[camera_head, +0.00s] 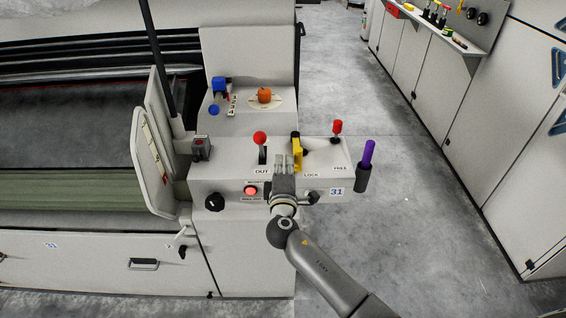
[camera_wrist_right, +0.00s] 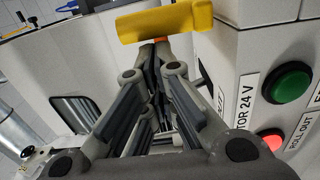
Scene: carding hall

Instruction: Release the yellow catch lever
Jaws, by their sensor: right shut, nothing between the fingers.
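The yellow catch lever (camera_head: 296,152) stands on top of the light grey control box (camera_head: 228,184), between the OUT and LOCK labels. In the right wrist view the yellow lever (camera_wrist_right: 166,22) lies across the top, just beyond my fingertips. My right gripper (camera_head: 282,163) is at the front of the box, just left of and below the lever in the head view. Its fingers (camera_wrist_right: 155,58) are closed together with nothing between them. I cannot tell whether the fingertips touch the lever. My left gripper is not in view.
A red-knobbed lever (camera_head: 260,139) stands left of the yellow one and another red knob (camera_head: 337,127) to its right. A lit red button (camera_head: 251,191) and a green button (camera_wrist_right: 287,84) are close by. A purple-handled tool (camera_head: 368,154) hangs at right. The floor right is clear.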

